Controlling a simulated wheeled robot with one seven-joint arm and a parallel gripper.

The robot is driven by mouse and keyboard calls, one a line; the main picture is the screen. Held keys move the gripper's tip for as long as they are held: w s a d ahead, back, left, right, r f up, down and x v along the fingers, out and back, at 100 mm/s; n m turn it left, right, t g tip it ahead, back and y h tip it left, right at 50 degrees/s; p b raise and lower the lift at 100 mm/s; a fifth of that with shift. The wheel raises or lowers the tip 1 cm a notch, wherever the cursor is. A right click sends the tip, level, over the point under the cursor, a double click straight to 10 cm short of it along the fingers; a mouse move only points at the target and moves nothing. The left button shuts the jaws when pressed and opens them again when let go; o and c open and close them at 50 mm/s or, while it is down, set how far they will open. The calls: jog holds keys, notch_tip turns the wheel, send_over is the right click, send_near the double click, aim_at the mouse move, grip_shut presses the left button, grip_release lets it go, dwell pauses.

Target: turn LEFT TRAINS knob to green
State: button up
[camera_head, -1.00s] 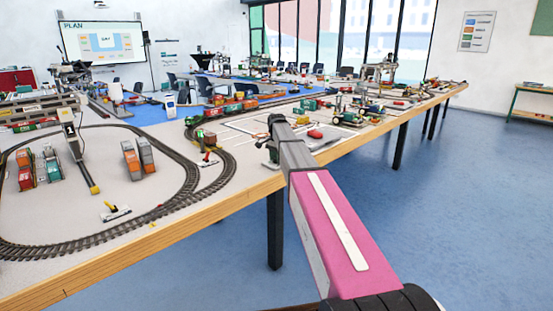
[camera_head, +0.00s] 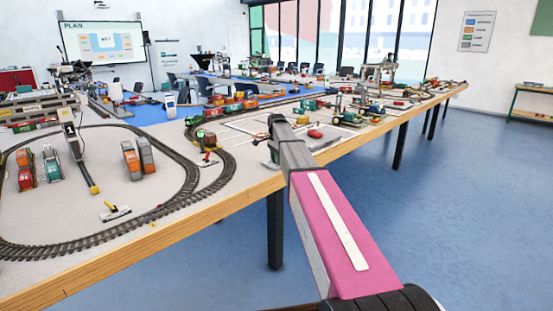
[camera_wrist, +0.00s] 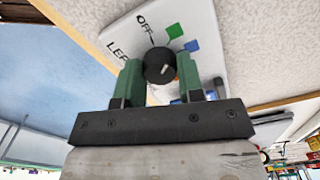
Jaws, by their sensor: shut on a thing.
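A round black knob (camera_wrist: 158,66) with a short white mark sits on a white panel (camera_wrist: 118,30) in the wrist view. The white mark shows on the knob's lower right part in the picture. My gripper (camera_wrist: 159,72) has its green fingers shut on the knob, one on each side. In the head view my gripper (camera_head: 271,152) is at the table's front edge and the knob cannot be made out there.
The long table (camera_head: 150,237) has a wooden front edge. A train track loop (camera_head: 100,243) lies to the left, with orange and grey wagons (camera_head: 138,159) inside it. A small white and red device (camera_head: 207,160) stands left of my gripper. The blue floor right of the table is clear.

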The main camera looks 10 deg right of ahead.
jog(key=o, duration=0.9)
jog(key=shift+r, duration=0.1)
notch_tip(320, 180, up, 11)
jog(key=shift+f, duration=0.15)
